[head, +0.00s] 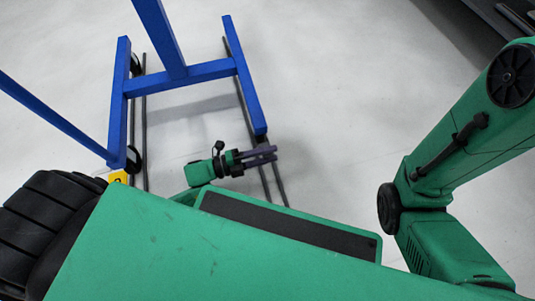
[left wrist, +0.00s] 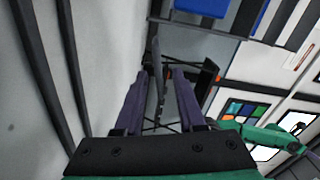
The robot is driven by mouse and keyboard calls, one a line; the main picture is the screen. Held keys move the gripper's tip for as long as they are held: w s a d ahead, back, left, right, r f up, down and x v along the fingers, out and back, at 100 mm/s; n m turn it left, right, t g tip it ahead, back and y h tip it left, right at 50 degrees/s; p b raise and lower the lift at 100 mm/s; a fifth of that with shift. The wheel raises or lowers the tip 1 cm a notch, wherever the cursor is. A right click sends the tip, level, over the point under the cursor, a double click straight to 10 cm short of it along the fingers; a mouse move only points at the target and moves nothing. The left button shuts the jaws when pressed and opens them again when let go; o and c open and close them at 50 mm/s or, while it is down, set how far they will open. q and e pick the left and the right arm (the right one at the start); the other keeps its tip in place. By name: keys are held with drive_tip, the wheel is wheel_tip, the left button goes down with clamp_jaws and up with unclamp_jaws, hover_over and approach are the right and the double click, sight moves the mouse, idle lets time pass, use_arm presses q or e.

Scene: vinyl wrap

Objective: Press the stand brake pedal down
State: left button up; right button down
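The blue stand (head: 205,72) fills the upper left of the head view, with dark wheels under its left side. A small yellow part with a dark mark (head: 118,176) sits by the near wheel at the stand's lower left corner; it looks like the brake pedal, partly hidden by my green body. My left gripper (head: 275,155) is low near the floor, right of the yellow part and apart from it, its fingers pointing right. In the left wrist view its two fingers (left wrist: 157,85) are apart with nothing visibly held. My right gripper is out of view.
Dark rails (head: 145,125) run along the floor under the stand, and others pass by my left gripper. Wheels (head: 134,158) stand at the stand's left side. The pale floor (head: 340,80) is clear to the right. A dark object (head: 500,18) lies at the upper right.

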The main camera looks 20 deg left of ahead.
use_arm(q)
clamp_jaws()
drive_tip(key=shift+f, duration=0.15)
drive_tip(key=shift+s+f+m+b, duration=0.1)
drive_tip(key=shift+f+m+b, duration=0.55)
drive_tip(key=shift+m, duration=0.55)
drive_tip(key=shift+f+m+b, duration=0.5)
drive_tip(key=shift+m+b, duration=0.15)
drive_tip(key=shift+m, duration=0.55)
drive_tip(key=shift+f+m, duration=0.2)
drive_tip(key=shift+m, duration=0.3)
drive_tip(key=shift+b, duration=0.3)
